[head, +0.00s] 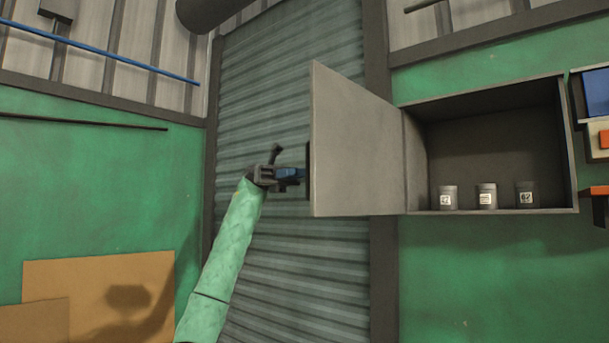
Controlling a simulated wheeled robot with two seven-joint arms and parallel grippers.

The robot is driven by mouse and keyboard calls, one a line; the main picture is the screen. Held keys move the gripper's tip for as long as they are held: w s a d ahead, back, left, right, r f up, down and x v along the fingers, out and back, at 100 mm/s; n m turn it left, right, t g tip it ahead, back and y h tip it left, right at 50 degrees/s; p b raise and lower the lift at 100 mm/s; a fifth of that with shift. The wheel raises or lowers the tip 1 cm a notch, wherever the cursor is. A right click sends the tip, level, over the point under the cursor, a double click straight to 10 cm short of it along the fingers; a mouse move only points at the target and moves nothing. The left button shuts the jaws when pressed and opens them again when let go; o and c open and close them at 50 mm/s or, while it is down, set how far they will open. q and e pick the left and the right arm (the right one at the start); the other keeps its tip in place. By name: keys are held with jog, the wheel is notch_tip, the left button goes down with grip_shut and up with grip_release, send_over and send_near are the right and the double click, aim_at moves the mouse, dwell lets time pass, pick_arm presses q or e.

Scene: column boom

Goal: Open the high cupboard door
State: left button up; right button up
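The high cupboard (490,160) hangs on the wall at the right, with a dark inside. Its grey door (357,145) stands wide open, swung out to the left from its left edge. My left gripper (303,174) is at the door's free edge, where a dark handle (309,170) shows edge-on. The fingertips reach the handle, but the view does not show whether they are closed on it. My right gripper is not in view.
Several small labelled jars, one of them in the middle (487,196), stand on the cupboard floor. A ribbed shutter (290,80) is behind my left arm. Blue and orange items (597,95) are at the right edge. Brown boards (110,285) lean at lower left.

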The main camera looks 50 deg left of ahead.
pick_arm(q)
jog(key=shift+w+a, duration=0.1)
jog(key=shift+a, duration=1.3)
